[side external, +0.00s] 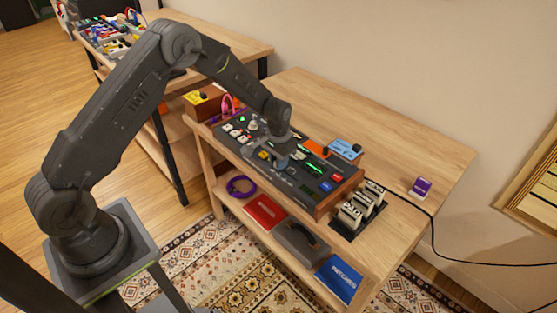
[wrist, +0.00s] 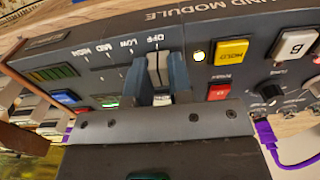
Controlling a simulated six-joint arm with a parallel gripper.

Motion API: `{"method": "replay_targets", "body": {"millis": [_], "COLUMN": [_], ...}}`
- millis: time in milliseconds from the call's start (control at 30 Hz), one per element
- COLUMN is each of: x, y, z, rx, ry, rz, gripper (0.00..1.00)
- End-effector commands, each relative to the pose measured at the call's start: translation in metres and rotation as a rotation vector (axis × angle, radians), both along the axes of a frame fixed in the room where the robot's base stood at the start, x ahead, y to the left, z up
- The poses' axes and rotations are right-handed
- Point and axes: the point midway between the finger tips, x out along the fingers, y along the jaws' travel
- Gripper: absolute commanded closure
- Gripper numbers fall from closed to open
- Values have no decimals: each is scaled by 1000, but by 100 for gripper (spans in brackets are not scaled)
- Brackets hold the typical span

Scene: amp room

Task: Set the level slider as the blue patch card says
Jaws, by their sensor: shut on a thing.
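The sound module (side external: 270,152) is a dark sloped panel in a wooden frame on the table, with lit buttons, knobs and green displays. In the wrist view the level slider's track has the labels HIGH, MID, LOW and OFF. My gripper (wrist: 156,80) is shut on the slider's pale cap (wrist: 154,66), which sits by the OFF label; the fingers hide part of it. In the side view my gripper (side external: 279,160) is down at the panel's middle. A blue booklet marked PATCHES (side external: 340,281) lies on the lower shelf. I cannot make out a patch card's setting.
A yellow HOLD button (wrist: 231,51) and a red button (wrist: 218,92) are close beside the slider. The table's back right is clear.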

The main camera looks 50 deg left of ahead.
Motion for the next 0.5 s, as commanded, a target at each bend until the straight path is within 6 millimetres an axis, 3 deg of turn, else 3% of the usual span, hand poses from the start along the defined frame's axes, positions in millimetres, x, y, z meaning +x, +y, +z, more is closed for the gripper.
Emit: {"method": "replay_targets", "body": {"millis": [167,367,500], "x": [0,0,0], "y": [-3,-25,-25], "z": [0,0,0], "rx": [0,0,0], "ry": [0,0,0], "rz": [-1,-2,1], "gripper": [100,100,100]}}
